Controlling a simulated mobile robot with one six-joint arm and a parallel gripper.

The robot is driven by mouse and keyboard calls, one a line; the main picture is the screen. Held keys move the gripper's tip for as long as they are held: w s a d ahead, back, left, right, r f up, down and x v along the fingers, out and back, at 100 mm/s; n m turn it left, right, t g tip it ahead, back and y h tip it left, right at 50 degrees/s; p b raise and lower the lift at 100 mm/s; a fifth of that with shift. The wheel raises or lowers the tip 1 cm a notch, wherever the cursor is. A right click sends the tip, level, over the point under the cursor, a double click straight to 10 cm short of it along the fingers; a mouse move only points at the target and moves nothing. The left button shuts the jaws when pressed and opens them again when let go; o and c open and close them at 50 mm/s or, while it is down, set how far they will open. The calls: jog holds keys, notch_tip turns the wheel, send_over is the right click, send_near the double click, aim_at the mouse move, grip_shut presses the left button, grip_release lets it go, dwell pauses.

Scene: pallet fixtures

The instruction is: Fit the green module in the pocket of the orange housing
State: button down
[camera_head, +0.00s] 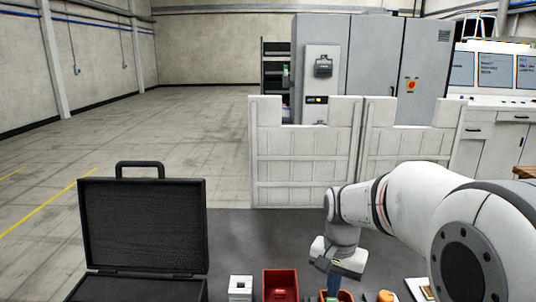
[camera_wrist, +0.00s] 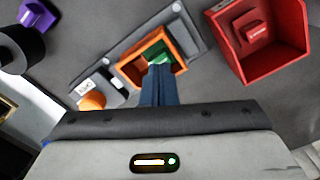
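The orange housing (camera_wrist: 129,69) is an open box on a grey fixture plate. It also shows at the bottom edge of the head view (camera_head: 345,296). The green module (camera_wrist: 158,50) shows inside the housing's opening, tilted in the wrist picture. Whether it is fully seated cannot be told. My gripper (camera_wrist: 160,68) reaches into the opening with its blue fingers close together on the green module. The fingers hide part of the module and the near side of the pocket. In the head view my gripper (camera_head: 333,284) points down over the housing.
A red bin (camera_wrist: 272,62) with a red block (camera_wrist: 257,32) stands to the right in the wrist view. An orange round piece (camera_wrist: 92,101) sits left of the housing. A purple part (camera_wrist: 37,17) is at top left. An open black case (camera_head: 143,228) is at left.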

aim_at(332, 300)
jog(key=shift+f, duration=0.2)
dwell(0.5)
jog(key=shift+f+b, duration=0.6)
jog(key=shift+f, duration=0.05)
jog(key=shift+r, duration=0.1)
notch_tip(332, 300, up, 7)
jog(key=p, duration=0.5)
jog(key=shift+p, duration=0.4)
jog(key=s+n+t, duration=0.3)
jog(key=s+n, duration=0.3)
jog(key=s, duration=0.8)
jog(key=shift+s+d+r, duration=0.15)
jog(key=shift+d+r, duration=0.1)
jog(key=shift+r, duration=0.15)
